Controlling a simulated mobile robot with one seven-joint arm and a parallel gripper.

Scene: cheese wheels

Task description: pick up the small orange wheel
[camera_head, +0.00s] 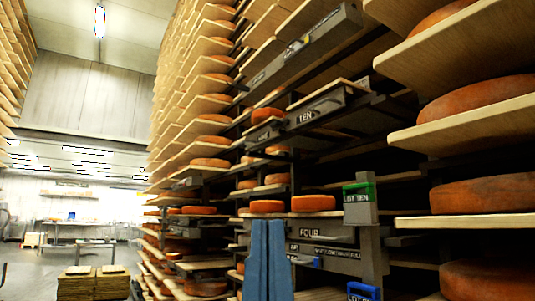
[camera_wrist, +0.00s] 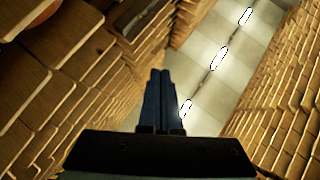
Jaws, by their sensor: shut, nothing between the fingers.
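Small orange cheese wheels lie on the shelf near the middle of the head view: one (camera_head: 267,207) just above my fingertips in the picture, and another (camera_head: 313,203) to its right. I cannot tell which one the task means. My gripper (camera_head: 267,222) points upward at the bottom centre, its two blue fingers together and empty. It shows shut in the wrist view (camera_wrist: 160,73) too, against the ceiling and tall shelves. No wheel touches it that I can see; the depth gap to the wheels is unclear.
Large orange wheels (camera_head: 484,194) lie on wooden boards at right. A grey post with a green-topped "LOT TEN" label (camera_head: 358,192) stands right of the small wheels. Signs read TEN (camera_head: 305,117) and FOUR (camera_head: 309,239). Stacked boards (camera_head: 92,284) stand at lower left, near open floor.

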